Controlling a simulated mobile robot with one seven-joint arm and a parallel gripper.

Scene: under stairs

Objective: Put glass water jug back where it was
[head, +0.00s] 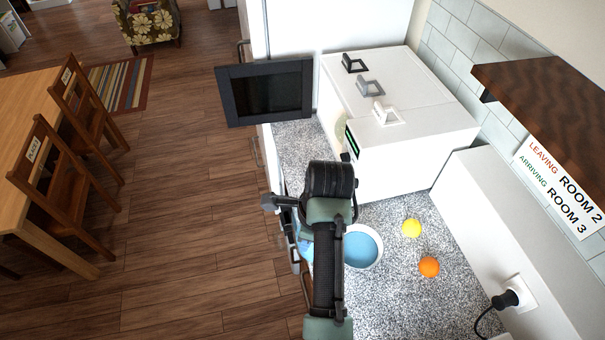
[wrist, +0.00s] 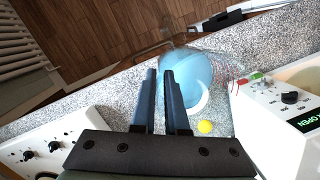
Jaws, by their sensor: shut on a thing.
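My gripper (wrist: 160,72) reaches over the speckled counter (wrist: 110,92) in the wrist view, its two dark fingers close together. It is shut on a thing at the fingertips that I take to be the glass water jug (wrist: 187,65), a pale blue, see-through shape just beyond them. The jug's outline and the exact grip are unclear. In the head view my arm hides most of the gripper; a bit of blue (head: 304,247) shows left of the arm. A blue round bowl with a white rim (head: 362,246) stands on the counter right of the arm.
A yellow ball (head: 411,228) and an orange ball (head: 428,267) lie on the counter. A plugged cord (head: 505,299) is at right. Open wooden floor lies left of the counter.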

